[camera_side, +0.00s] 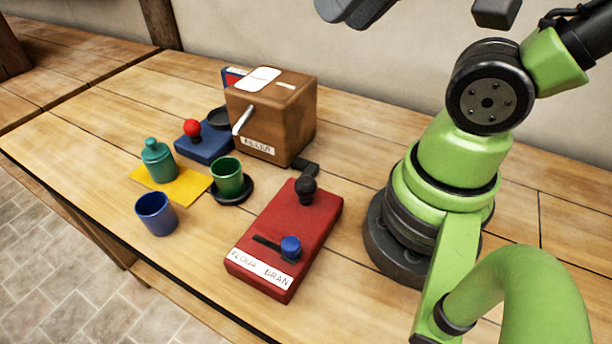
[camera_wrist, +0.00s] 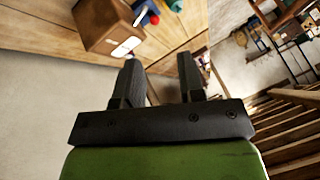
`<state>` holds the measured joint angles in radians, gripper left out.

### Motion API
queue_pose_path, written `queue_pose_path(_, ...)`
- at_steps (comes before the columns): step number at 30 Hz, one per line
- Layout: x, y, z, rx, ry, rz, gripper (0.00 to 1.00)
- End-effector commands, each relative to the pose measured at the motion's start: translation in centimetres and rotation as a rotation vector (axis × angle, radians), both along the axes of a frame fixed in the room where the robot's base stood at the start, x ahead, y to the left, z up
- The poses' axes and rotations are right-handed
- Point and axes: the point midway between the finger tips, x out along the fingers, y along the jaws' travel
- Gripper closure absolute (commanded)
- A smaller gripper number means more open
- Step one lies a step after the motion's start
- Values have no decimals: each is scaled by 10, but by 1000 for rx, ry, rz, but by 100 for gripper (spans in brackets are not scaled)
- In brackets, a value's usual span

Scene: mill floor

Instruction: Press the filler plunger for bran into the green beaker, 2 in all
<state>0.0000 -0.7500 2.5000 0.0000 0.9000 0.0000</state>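The red control box (camera_side: 272,222) has a black ball knob (camera_side: 306,187) standing upright at its far end. A blue knob (camera_side: 290,247) sits at the right end of a slot, on the side of the word BRAN on the white label (camera_side: 259,271). The green beaker (camera_side: 227,177) stands upright on a round black pad (camera_side: 236,193) in front of the wooden filler box (camera_side: 275,112). Its contents are not visible. My gripper (camera_wrist: 159,60) is open and empty in the wrist view, with the fingers apart, well away from the red box.
A blue cup (camera_side: 155,214) stands near the table's front edge. A teal lidded jar (camera_side: 160,162) stands on a yellow mat (camera_side: 190,186). A blue box (camera_side: 207,148) with a red knob (camera_side: 192,128) is left of the filler. The filler box also shows in the wrist view (camera_wrist: 98,24).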

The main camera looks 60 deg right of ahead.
Motion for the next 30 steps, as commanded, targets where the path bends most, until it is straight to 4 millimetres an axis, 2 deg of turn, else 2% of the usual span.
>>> queue_pose_path(1, 0, 0, 0, 0, 0, 0, 75)
queue_pose_path(4, 0, 0, 0, 0, 0, 0, 98)
queue_pose_path(5, 0, 0, 0, 0, 0, 0, 100)
queue_pose_path(30, 0, 0, 0, 0, 0, 0, 100)
